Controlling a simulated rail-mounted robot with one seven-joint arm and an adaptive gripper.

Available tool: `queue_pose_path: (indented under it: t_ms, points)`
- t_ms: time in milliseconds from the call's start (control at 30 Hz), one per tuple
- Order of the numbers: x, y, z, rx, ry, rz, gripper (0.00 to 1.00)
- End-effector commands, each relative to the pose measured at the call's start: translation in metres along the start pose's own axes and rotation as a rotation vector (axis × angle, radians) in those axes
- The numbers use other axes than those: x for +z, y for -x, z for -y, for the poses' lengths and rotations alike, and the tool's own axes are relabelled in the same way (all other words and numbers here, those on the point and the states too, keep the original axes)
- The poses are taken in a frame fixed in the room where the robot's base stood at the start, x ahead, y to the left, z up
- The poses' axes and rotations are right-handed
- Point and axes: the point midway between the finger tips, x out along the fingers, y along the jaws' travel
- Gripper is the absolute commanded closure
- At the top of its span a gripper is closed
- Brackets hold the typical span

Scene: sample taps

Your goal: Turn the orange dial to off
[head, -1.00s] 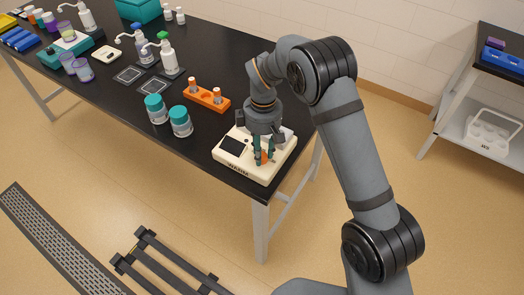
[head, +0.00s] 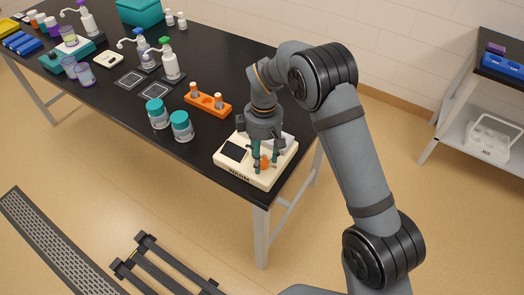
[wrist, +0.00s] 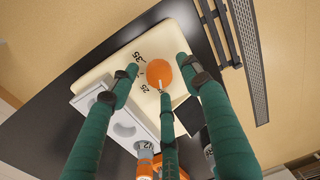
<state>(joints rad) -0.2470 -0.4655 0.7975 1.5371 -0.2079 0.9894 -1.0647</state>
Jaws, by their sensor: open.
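The orange dial (head: 264,164) is on the top of a cream benchtop device (head: 228,166) near the table's front right corner. In the wrist view the dial (wrist: 160,71) is a round orange knob with a pale pointer mark toward the lower side of the picture. Printed numbers, such as 35 and 25, lie to its left. My three-fingered teal gripper (wrist: 160,77) is open, its fingertips spread around the dial. Clear gaps show beside the left and right fingers; I cannot tell whether the lower finger touches. The gripper points down at the dial in the head view (head: 265,169).
The device has a dark panel (head: 236,151) and a grey block (wrist: 118,122) with round wells. An orange rack (head: 207,104) with vials and two teal-lidded jars (head: 181,126) stand to the left. Bottles and cups stand farther back.

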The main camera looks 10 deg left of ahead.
Motion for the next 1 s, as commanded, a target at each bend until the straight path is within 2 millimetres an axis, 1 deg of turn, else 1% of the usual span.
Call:
queue_pose_path:
  t_ms: [67,167,400,500,600,700,800,1000]
  points:
    - [-0.001,0.007,-0.001,0.003,0.001,-0.002,0.53]
    - [-0.001,0.022,-0.001,0.004,0.001,-0.004,0.53]
    - [-0.001,0.074,-0.001,0.005,0.001,-0.006,0.53]
    - [-0.001,0.092,-0.001,0.005,0.001,-0.005,0.53]
    - [-0.001,0.106,-0.001,0.005,0.0,-0.004,0.53]
    - [-0.001,0.115,0.0,0.002,0.001,-0.003,0.53]
    - [0.0,0.119,0.0,0.002,0.001,-0.002,0.53]
    - [0.0,0.119,0.0,0.002,0.001,-0.001,0.53]
